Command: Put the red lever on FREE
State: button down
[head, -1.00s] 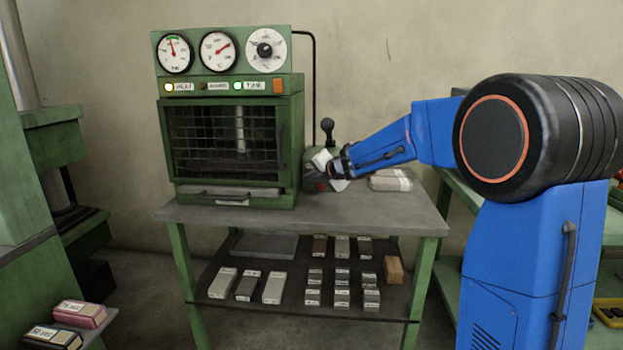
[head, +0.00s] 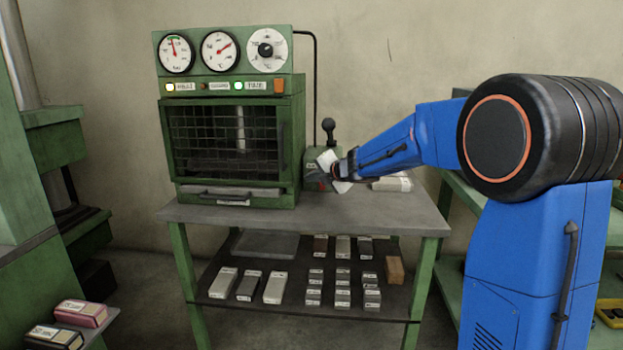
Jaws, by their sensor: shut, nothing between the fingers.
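My gripper (head: 322,172) is at the green box (head: 310,158) on the right of the oven, at the end of my blue arm. It is small in the head view and its fingers are shut with nothing held. A black-knobbed lever (head: 328,126) stands upright on top of the box, above my gripper. Whether the gripper touches the box is too small to tell.
The green oven (head: 230,120) with gauges and a mesh door stands on the grey table (head: 385,215). A pale wrapped block (head: 391,184) lies behind my wrist. Several blocks lie on the shelf below. The table front right is clear.

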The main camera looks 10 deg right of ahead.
jog(key=shift+d, duration=0.1)
jog(key=shift+s+d+r+m+t+y, duration=0.15)
jog(key=shift+d+r+m+t+y, duration=0.05)
jog(key=shift+d+m+t+y, duration=0.35)
jog(key=shift+s+d+r+m+t+y, duration=0.15)
jog(key=shift+d+m+t+y, duration=0.3)
jog(key=shift+m+t+y, duration=0.15)
jog(key=shift+s+d+r+m+t+y, duration=0.1)
jog(key=shift+s+d+m+t+y, duration=0.15)
jog(key=shift+d+m+t, duration=0.35)
jog(key=shift+s+d+m+t+y, duration=0.1)
jog(key=shift+d+m+t+y, duration=0.25)
jog(key=shift+m+t, duration=0.25)
jog(key=shift+s+d, duration=0.2)
jog(key=shift+d, duration=0.35)
jog(key=shift+s+d+f, duration=0.2)
jog(key=shift+d+f, duration=0.25)
jog(key=shift+d, duration=0.2)
notch_tip(320, 180, up, 10)
